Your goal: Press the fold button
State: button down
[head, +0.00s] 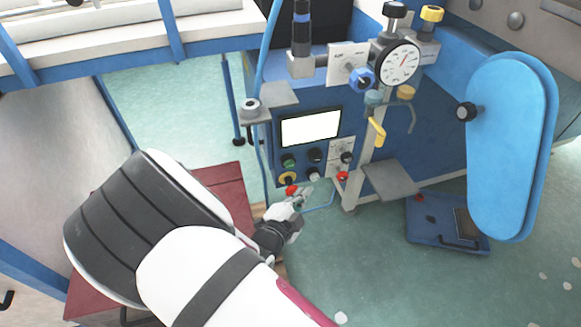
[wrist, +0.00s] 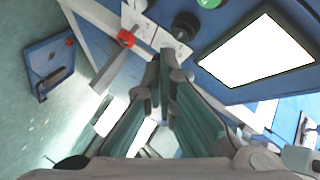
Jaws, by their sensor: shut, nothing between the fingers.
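A blue machine panel carries a white lit screen (head: 310,128) with several round buttons below it. These include a green button (head: 289,160), a black button (head: 315,155), a pale button (head: 314,174) and a yellow one (head: 287,178). I cannot read labels, so I cannot tell which is the fold button. My gripper (head: 304,194) is shut and empty, just below the buttons. In the wrist view its closed fingers (wrist: 162,62) point toward the panel, with a black button (wrist: 186,25) ahead and the green button (wrist: 208,3) at the top edge.
A red-tipped knob (head: 342,176) sits to the right of the buttons; red also shows in the wrist view (wrist: 125,38). A pressure gauge (head: 400,64) stands above. A grey plate (head: 390,180) juts out at right. A blue pedal (head: 430,222) lies on the floor.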

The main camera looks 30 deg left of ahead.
jog(key=w+a+b, duration=0.2)
jog(key=w+a, duration=0.2)
jog(key=a, duration=0.1)
jog(key=shift+w+a, duration=0.2)
jog(key=shift+w, duration=0.1)
dwell(1.4)
jog(key=shift+w+a, duration=0.3)
jog(key=shift+w+a, duration=0.35)
jog(key=shift+a, duration=0.1)
dwell(0.9)
dwell(0.3)
jog(key=shift+s+d+p, duration=0.65)
jog(key=shift+d+p, duration=0.1)
jog(key=shift+p, duration=0.15)
jog(key=shift+s+d+p, duration=1.5)
jog(key=shift+s+d, duration=0.15)
jog(key=shift+d, duration=0.25)
